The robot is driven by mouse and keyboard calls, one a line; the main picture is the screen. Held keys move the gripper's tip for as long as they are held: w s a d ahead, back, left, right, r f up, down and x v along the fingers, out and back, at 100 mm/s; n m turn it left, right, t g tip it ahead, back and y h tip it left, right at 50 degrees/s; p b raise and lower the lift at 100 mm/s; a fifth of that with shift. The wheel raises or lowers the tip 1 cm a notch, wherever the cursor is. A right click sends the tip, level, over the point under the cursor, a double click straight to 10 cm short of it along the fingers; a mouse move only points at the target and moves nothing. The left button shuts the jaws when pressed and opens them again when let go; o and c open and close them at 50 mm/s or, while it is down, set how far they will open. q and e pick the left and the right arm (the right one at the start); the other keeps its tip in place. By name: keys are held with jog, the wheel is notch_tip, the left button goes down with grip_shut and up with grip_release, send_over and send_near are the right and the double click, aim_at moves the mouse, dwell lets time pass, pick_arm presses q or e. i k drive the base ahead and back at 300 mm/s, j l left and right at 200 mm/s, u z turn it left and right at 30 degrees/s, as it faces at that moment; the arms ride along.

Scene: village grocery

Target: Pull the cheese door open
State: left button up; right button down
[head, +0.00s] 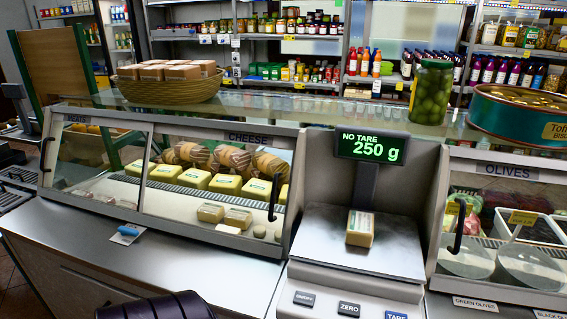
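The cheese door (210,150) is a glass pane under the CHEESE label in the counter's display case. Its upright black handle (273,198) is near its right edge, left of the scale. The door looks shut. Behind the glass are yellow cheese blocks (225,184), brown-rinded wheels (233,157) and pale packs (238,217) in front. Neither of my grippers can be made out in the head view. A dark rounded shape at the bottom edge, left of centre, may be part of me.
A scale (400,251) reading 250 g bears a wrapped block (360,228) right of the door. The MEATS pane (97,165) is left, the OLIVES case (508,170) right. A blue-and-white item (127,234) lies on the otherwise clear steel ledge in front.

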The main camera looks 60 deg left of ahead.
aim_at(258, 139)
jog(key=u, duration=2.3)
